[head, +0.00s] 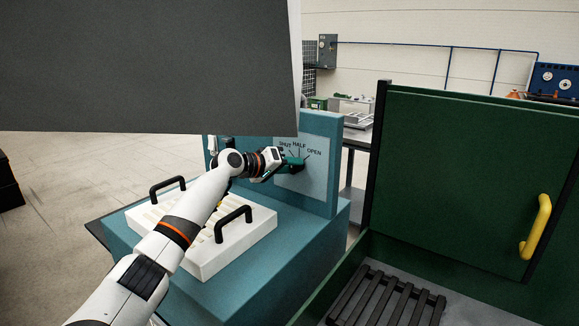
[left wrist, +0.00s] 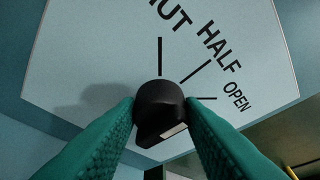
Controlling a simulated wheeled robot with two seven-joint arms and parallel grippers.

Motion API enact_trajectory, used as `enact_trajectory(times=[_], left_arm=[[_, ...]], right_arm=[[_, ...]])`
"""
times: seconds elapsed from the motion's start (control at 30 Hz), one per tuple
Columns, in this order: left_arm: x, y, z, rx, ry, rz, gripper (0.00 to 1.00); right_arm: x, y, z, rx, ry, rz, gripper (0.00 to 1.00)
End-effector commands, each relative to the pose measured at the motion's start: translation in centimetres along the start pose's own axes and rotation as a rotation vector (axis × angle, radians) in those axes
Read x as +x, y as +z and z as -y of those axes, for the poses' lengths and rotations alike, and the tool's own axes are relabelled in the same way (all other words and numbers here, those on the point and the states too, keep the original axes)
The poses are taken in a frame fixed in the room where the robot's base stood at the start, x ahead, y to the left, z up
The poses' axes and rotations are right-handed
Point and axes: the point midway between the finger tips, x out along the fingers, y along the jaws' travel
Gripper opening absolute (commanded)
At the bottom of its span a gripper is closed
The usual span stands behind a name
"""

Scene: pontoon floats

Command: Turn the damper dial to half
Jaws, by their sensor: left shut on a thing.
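The damper dial is a black knob (left wrist: 160,100) on a pale plate (left wrist: 95,50) marked SHUT, HALF and OPEN, with a short black line at each word. A pale mark shows on the knob's lower right side; I cannot tell for certain which line the knob points to. My left gripper (left wrist: 162,112) has its two green ribbed fingers against the knob, one on each side, shut on it. In the head view the left gripper (head: 292,164) reaches the plate (head: 312,185) on the teal upright panel, and its fingers hide most of the knob. My right gripper is out of view.
A white tray (head: 205,262) with two black handles sits on the teal base below my left arm. A green cabinet door (head: 470,175) with a yellow handle (head: 537,226) stands at the right, above a dark slatted rack (head: 385,300). A large grey panel (head: 140,65) blocks the upper left.

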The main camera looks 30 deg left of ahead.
Motion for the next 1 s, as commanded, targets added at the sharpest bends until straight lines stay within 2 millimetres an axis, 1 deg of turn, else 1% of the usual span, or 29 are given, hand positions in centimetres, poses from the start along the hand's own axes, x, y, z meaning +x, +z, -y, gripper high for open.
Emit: enact_trajectory(times=[0.07,0.1,0.17,0.2,0.47,0.6,0.67,0.77,0.9,1.0], left_arm=[[0.1,-0.3,-0.2,-0.001,0.003,-0.006,0.12],[0.1,-0.3,-0.2,-0.001,0.003,-0.006,0.4],[0.1,-0.2,-0.2,-0.001,0.003,-0.006,0.49],[0.1,-0.2,-0.1,-0.001,0.002,-0.005,0.56],[0.0,-0.1,-0.1,-0.001,0.001,-0.002,0.56],[-0.7,-0.1,-0.2,0.0,0.001,-0.001,0.56],[-1.5,-0.1,-0.3,0.001,0.001,-0.001,0.56],[-3.2,-0.2,-0.3,0.003,0.003,-0.002,0.56],[-6.4,-0.3,-0.4,0.004,0.004,-0.001,0.56],[-8.4,-0.3,-0.4,0.002,0.004,-0.002,0.56]], right_arm=[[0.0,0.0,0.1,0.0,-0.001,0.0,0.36],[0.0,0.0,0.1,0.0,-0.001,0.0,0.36],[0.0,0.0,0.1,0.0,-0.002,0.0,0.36],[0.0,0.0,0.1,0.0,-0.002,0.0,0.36],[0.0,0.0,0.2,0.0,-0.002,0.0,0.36],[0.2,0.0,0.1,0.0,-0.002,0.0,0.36],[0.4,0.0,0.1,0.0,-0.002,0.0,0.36],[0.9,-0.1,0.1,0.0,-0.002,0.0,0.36],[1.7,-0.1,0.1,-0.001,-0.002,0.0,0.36],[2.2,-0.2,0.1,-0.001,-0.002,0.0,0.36]])
